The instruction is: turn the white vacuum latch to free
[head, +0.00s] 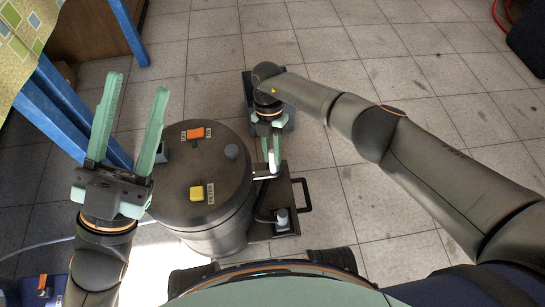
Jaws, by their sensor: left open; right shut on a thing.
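A dark round vacuum drum (215,175) stands on the floor in the middle of the head view. The white latch (272,162) is a small pale lever at the drum's right side. My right gripper (270,150) reaches down from above beside the drum and is shut on the white latch; its fingers hide part of it. My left gripper (128,125) is open and empty, fingers pointing up the picture, left of the drum.
An orange latch (196,133) and a yellow latch (197,192) with small labels sit on the drum's lid. A dark cart base with a handle (304,195) lies to the right. A blue frame (65,100) stands left. Tiled floor is open at upper right.

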